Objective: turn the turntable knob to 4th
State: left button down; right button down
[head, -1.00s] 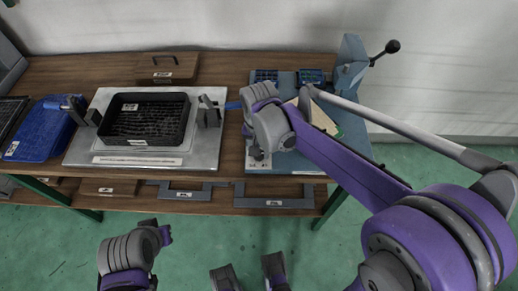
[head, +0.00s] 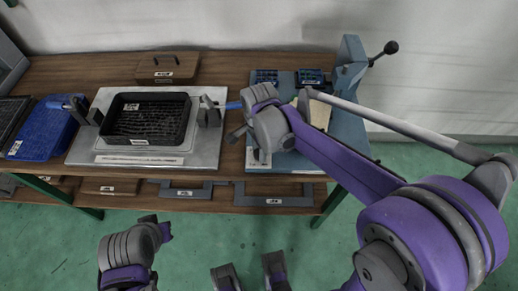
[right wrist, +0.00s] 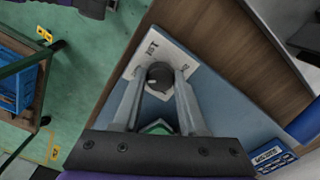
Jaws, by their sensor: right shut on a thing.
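The turntable knob (right wrist: 160,75) is a dark round knob on a white label plate (right wrist: 150,50), clear in the right wrist view. A pale mark shows on its face; the plate's lettering is too small to read surely. My right gripper (right wrist: 158,82) has its two grey fingers on either side of the knob, shut on it. In the head view my right gripper (head: 250,145) is over the front left of the blue panel (head: 350,140), and the knob is mostly hidden there. My left wrist (head: 130,252) is low at the left; its finger opening cannot be made out.
A metal plate (head: 85,155) with a black tray (head: 187,125) stands left of the blue panel on the wooden table (head: 222,72). A blue tray (head: 40,140) lies further left. A lever with a black ball (head: 391,47) stands at the back right.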

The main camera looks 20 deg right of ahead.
jog(key=shift+m, duration=0.6)
jog(key=shift+c, duration=2.2)
grip_release()
jog(key=shift+r, duration=0.1)
notch_tip(320, 180, up, 11)
jog(key=p, duration=0.1)
